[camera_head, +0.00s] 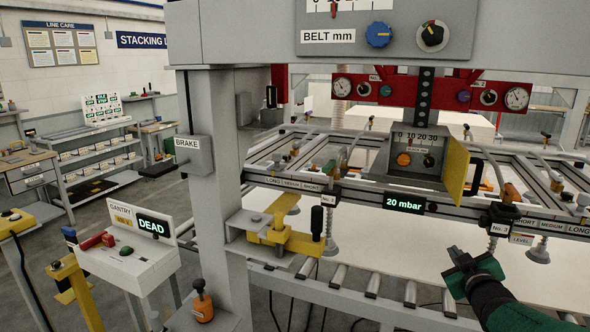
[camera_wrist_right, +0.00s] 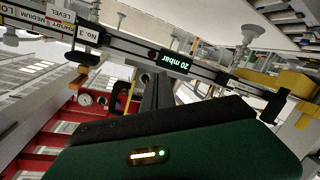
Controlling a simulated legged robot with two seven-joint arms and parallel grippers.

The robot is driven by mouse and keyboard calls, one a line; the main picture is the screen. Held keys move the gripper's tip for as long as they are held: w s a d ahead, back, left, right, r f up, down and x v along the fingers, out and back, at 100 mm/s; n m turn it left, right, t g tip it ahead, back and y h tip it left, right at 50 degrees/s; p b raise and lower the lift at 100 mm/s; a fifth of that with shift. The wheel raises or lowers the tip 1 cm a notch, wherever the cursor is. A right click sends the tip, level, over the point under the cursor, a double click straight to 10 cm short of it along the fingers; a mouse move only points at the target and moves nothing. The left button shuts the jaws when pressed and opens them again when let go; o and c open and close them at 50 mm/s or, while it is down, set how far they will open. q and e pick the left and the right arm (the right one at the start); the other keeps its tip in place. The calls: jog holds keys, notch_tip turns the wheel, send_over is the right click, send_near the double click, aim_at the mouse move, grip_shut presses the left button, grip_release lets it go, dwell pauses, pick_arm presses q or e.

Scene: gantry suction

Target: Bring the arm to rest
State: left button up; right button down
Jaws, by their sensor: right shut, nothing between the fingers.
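My right gripper (camera_head: 463,258) is at the lower right of the head view, on my dark green arm. It is shut and empty, in front of the white sheet (camera_head: 390,246) and below the suction frame's front beam (camera_head: 352,192). A gap shows between it and the beam. In the right wrist view the closed fingers (camera_wrist_right: 157,92) point toward the beam, with the "20 mbar" display (camera_wrist_right: 173,60) just beyond them. My left gripper is in neither view.
A suction cup (camera_head: 538,250) and a spring post (camera_head: 492,243) hang close to my right gripper. Rollers (camera_head: 337,275) run below the sheet. A grey post (camera_head: 215,180) with a brake box (camera_head: 193,155) stands left. A "DEAD" console (camera_head: 130,250) is at lower left.

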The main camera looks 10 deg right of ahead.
jog(key=s+a+f+m+g+y, duration=0.15)
jog(key=s+a+f+g, duration=0.3)
jog(key=a+f, duration=0.65)
jog(key=s+a+f+g+y, duration=0.1)
jog(key=s+a+f+g, duration=0.3)
jog(key=s+a+f, duration=0.3)
jog(key=s+a+f+m+g+y, duration=0.1)
jog(key=s+a+f+g, duration=0.3)
jog(key=s+a+f, duration=0.4)
jog(key=s+a+y, duration=0.1)
jog(key=s, duration=0.6)
jog(key=shift+s+a+f, duration=0.2)
jog(key=shift+f, duration=0.1)
